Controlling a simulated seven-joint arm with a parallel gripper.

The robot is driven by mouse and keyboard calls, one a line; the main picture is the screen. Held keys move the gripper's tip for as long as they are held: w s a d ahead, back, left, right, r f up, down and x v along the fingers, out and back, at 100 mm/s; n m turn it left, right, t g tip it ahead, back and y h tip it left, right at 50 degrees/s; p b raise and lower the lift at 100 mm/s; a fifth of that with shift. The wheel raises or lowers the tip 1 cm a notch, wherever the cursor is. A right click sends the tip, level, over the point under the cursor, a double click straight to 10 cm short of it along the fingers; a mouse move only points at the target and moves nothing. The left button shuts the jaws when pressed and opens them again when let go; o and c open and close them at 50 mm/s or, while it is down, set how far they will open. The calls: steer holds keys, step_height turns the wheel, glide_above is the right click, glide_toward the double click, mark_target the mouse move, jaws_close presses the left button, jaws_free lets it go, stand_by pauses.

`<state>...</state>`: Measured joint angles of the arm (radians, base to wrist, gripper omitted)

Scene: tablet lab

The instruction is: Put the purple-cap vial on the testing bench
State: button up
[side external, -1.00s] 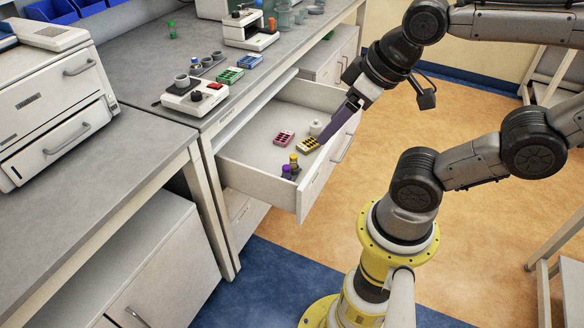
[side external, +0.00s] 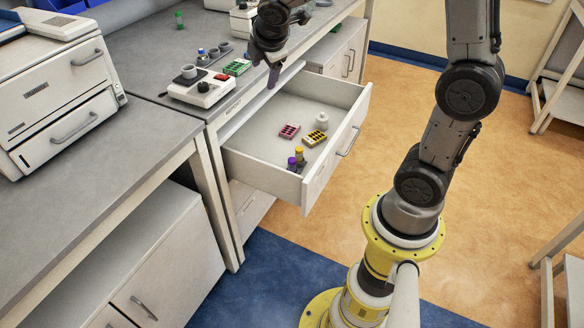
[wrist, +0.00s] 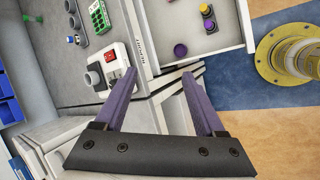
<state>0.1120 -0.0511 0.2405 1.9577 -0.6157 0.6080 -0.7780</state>
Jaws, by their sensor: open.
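The purple-cap vial (side external: 291,164) stands upright in the open drawer, near its front corner, beside a yellow-cap vial (side external: 299,156). My gripper (side external: 274,77) is open and empty, above the long grey bench's front edge, up and left of the vials and well apart from them. In the wrist view its two purple fingers (wrist: 159,75) are spread with nothing between them. Small caps and a purple disc (wrist: 180,50) show in the drawer there; I cannot tell what the disc is. Grey bench tops (side external: 95,165) show; which one is the testing bench is not marked.
On the bench stand a white device (side external: 203,90), a green rack (side external: 237,67) and a blue-capped vial (side external: 202,56). The near-left bench top has free room.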

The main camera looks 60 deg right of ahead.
steer(key=w+d+f+n+g, duration=0.1)
steer(key=w+d+f+n, duration=0.2)
steer(key=f, duration=0.5)
steer(key=g, duration=0.5)
glide_toward(291, 161)
steer(key=shift+n+t, duration=0.3)
steer(key=x, duration=0.5)
steer(key=shift+s+d+f, duration=0.15)
steer(key=shift+d+f, duration=0.1)
steer(key=shift+x, duration=3.15)
jaws_close()
